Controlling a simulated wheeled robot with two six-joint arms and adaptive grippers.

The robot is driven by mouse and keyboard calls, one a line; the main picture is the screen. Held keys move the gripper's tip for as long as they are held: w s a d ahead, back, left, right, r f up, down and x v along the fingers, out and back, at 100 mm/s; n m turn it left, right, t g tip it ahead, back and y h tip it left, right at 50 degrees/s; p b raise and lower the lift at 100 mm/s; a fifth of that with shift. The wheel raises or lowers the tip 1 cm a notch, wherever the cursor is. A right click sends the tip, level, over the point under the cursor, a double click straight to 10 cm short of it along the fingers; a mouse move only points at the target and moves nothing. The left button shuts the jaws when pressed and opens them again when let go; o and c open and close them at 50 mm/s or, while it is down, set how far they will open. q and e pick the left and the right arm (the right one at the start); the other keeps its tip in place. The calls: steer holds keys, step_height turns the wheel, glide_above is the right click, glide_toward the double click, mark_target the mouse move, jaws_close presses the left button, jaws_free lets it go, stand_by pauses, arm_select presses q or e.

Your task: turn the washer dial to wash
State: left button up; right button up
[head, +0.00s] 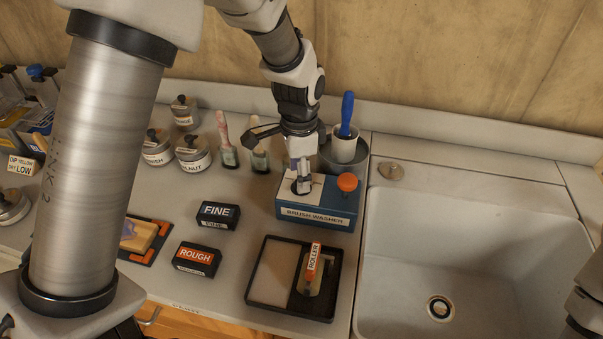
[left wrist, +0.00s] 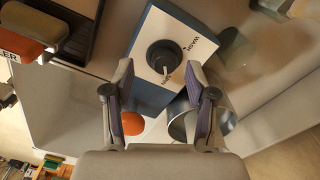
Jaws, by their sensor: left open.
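The blue brush washer (head: 315,212) stands on the counter left of the sink, with a white panel on top. Its round black dial (left wrist: 165,57) shows in the left wrist view, with a pale mark on the side toward my fingers. Small lettering is beside and below the dial; one label looks like "wash". My left gripper (head: 301,178) is over the white panel and largely hides the dial in the head view. In the left wrist view its two fingers (left wrist: 160,80) are apart, with nothing between them, and the dial lies just ahead of their tips.
An orange knob (head: 347,182) sits on the washer's right side. The roller tray (head: 262,304) lies in front, FINE (head: 217,214) and ROUGH (head: 197,258) blocks to the left, and the sink (head: 400,220) to the right.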

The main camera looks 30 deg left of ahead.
arm_select(q)
steer(key=f, duration=0.1)
steer(key=w+f, duration=0.1)
steer(key=f, duration=0.1)
steer(key=shift+w, duration=0.15)
steer(key=shift+s+r, duration=0.25)
steer(key=shift+s, duration=0.1)
steer(key=shift+c, duration=0.7)
steer(key=c, duration=0.6)
jaws_close()
arm_select(e)
steer(key=shift+w, duration=0.25)
arm_select(q)
steer(key=shift+s+f, duration=0.1)
steer(key=shift+f, duration=0.05)
